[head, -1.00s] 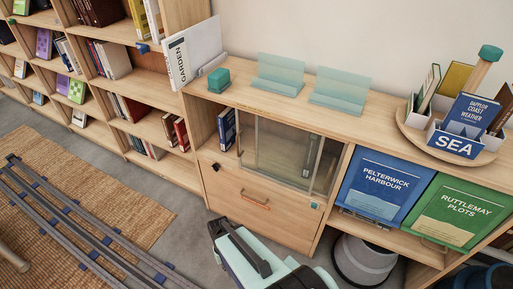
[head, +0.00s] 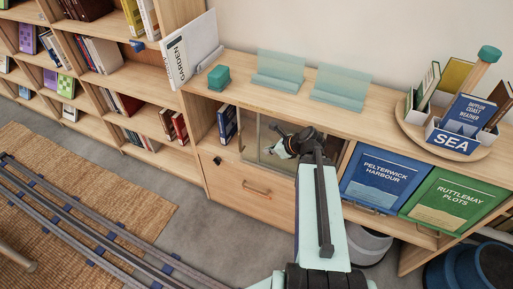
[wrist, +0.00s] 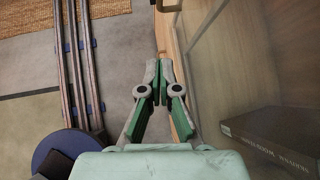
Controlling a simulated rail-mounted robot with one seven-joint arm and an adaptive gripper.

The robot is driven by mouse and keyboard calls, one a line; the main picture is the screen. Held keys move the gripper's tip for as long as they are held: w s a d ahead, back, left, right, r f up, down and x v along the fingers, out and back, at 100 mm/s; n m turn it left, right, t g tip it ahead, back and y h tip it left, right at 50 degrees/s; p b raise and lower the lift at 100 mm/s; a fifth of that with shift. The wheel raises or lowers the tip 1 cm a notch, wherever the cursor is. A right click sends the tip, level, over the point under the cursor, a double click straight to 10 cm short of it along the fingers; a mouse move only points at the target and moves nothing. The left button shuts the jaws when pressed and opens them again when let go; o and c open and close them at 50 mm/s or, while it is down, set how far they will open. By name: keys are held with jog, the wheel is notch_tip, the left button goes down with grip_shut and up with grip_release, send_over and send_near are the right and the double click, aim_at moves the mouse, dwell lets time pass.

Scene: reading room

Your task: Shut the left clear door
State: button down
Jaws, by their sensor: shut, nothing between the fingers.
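The cabinet's clear doors show in the head view, with the left clear door (head: 250,138) standing away from the compartment's left end. An open gap with blue books (head: 228,122) shows to its left. My arm hides much of the doors' right part. My gripper (head: 270,151) is in front of the clear panels, its fingers small in this view. In the wrist view my gripper (wrist: 158,68) is shut and empty, its tips close to the wooden shelf edge. A clear panel fills the right side there; I cannot tell whether the fingers touch it.
A drawer with a handle (head: 256,189) is below the doors. A dark book (wrist: 270,140) lies behind the clear panel in the wrist view. Blue (head: 378,180) and green (head: 456,205) folders stand to the right. A teal block (head: 218,77) and clear stands are on top.

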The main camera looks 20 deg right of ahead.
jog(key=m, duration=0.1)
send_near(241, 151)
jog(key=d+f+x, duration=0.1)
jog(key=x, duration=0.4)
jog(key=shift+w+a, duration=0.45)
jog(key=shift+a, duration=0.1)
